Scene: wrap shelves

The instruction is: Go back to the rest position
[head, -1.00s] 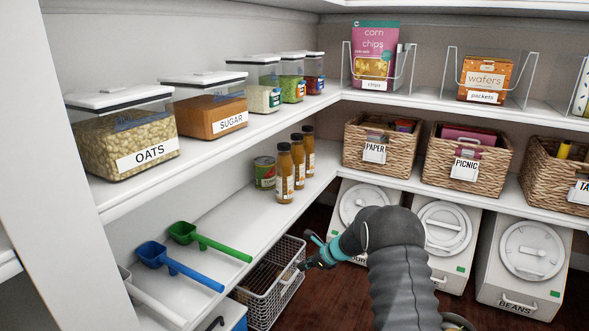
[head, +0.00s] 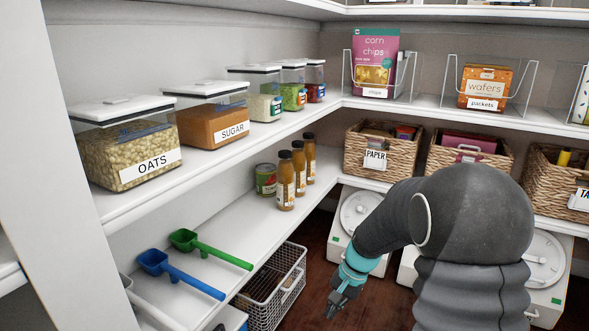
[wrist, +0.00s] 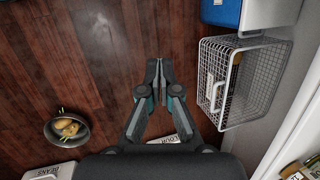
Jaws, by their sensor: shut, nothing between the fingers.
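My gripper (head: 340,300) hangs over the dark wooden floor in the head view, right of the wire basket. In the wrist view my gripper (wrist: 159,72) points down with its fingertips together and nothing between them. My dark arm covers the middle and lower right of the head view and hides parts of the white bins.
A wire basket (head: 293,263) stands left of my gripper and also shows in the wrist view (wrist: 222,75). Blue (head: 155,262) and green (head: 185,239) scoops lie on the lower shelf. A bowl with potatoes (wrist: 67,130) is on the floor. Open floor (wrist: 75,50) lies around the gripper.

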